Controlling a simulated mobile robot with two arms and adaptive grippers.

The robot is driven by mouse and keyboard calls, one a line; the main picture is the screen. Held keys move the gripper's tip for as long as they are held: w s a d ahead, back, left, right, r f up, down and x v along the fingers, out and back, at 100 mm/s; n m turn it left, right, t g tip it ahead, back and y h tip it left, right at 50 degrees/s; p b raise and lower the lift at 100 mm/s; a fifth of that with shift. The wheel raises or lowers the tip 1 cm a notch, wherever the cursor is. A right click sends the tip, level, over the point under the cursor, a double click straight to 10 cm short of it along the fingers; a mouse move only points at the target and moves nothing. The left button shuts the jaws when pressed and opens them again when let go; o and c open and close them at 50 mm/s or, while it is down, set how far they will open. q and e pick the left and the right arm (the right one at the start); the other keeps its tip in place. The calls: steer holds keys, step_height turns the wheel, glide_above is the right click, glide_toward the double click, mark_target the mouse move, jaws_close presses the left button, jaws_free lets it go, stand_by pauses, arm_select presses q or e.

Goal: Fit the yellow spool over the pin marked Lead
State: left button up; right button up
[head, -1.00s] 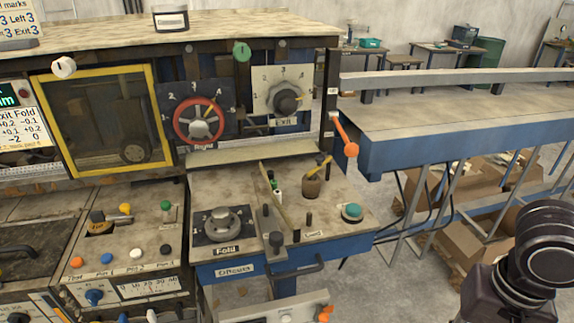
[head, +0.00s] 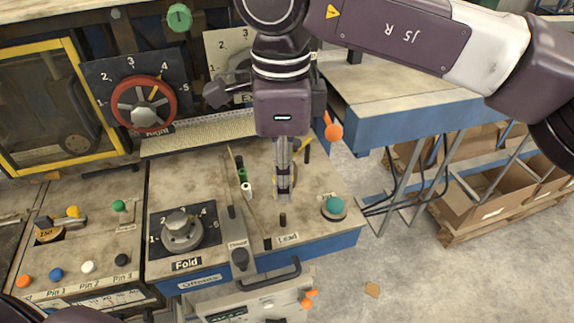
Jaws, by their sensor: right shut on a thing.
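My right gripper (head: 283,192) points down over the panel, behind the dark upright pin (head: 283,220) by the Lead label (head: 288,238). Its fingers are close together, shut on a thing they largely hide. A little yellow-tan shows beside the fingers, but I cannot tell whether it is the yellow spool or the pot behind. The spool is not clearly visible elsewhere. The Lead pin looks bare, and the fingertips appear apart from it. A second short dark pin (head: 267,243) stands to its left. My left gripper is not in view.
A slanting bar (head: 236,180) and small green and white pieces (head: 246,188) are left of the gripper. A teal button (head: 334,207) is right. The Fold dial (head: 182,230) lies left, and a black handle (head: 268,281) juts out in front.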

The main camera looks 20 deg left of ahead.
mark_target(283, 214)
steer(key=shift+s+d, duration=0.1)
steer(key=shift+s+f, duration=0.1)
steer(key=shift+f, duration=0.05)
steer(key=shift+f+b, duration=0.35)
steer(key=shift+f, duration=0.5)
steer(key=shift+f+b, duration=0.4)
steer(key=shift+b, duration=0.1)
steer(key=shift+f+b, duration=0.45)
steer(key=shift+f, duration=0.4)
steer(key=shift+f+b, duration=0.4)
steer(key=shift+f, duration=0.4)
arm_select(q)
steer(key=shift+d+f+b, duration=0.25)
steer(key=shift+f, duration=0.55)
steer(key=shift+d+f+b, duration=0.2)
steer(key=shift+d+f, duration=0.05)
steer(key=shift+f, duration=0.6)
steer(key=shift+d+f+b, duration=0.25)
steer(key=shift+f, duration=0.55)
arm_select(e)
steer(key=shift+f, duration=0.7)
